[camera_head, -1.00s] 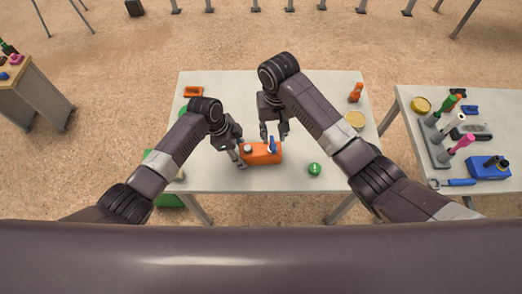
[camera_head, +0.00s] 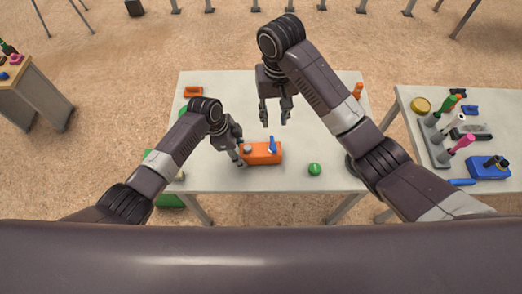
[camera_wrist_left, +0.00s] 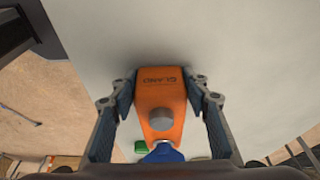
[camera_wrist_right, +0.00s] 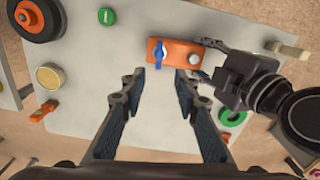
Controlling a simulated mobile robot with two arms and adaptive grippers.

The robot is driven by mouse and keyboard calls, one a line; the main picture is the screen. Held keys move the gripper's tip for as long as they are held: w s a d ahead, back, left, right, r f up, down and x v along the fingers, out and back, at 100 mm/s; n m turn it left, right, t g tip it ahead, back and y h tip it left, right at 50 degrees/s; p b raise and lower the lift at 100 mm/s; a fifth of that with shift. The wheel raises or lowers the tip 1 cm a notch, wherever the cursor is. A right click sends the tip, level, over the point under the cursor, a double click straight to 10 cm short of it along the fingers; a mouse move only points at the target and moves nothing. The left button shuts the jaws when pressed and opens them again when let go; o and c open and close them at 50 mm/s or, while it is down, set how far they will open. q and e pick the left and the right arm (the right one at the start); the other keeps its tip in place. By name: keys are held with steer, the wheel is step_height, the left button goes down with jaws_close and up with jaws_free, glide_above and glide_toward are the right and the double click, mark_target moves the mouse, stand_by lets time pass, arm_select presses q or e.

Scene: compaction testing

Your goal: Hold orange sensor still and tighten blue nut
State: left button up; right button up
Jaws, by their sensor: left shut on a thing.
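The orange sensor (camera_head: 262,153) lies on the white table, a box with a grey round knob on its left and the blue nut (camera_head: 272,144) with an upright blue wing on its right. My left gripper (camera_head: 241,160) is shut on the sensor's left end. In the left wrist view its fingers flank the orange body (camera_wrist_left: 160,95), and the blue part (camera_wrist_left: 161,153) shows below. My right gripper (camera_head: 274,120) is open and empty, above and behind the sensor. In the right wrist view the blue nut (camera_wrist_right: 160,54) is ahead of the fingers, apart from them.
A green round piece (camera_head: 314,169) lies right of the sensor. An orange block (camera_head: 193,92) is at the table's back left. A second table at right holds several coloured-handled tools and a blue box (camera_head: 489,168). The table front is mostly clear.

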step_height(320, 180, up, 6)
steer(key=shift+d+f, duration=0.1)
steer(key=shift+f, duration=0.15)
arm_select(q)
steer(key=o, duration=1.4)
steer(key=shift+c, duration=0.2)
steer(key=shift+r, duration=0.1)
steer(key=v, duration=1.1)
steer(key=shift+r, duration=0.4)
steer(key=shift+a, duration=0.15)
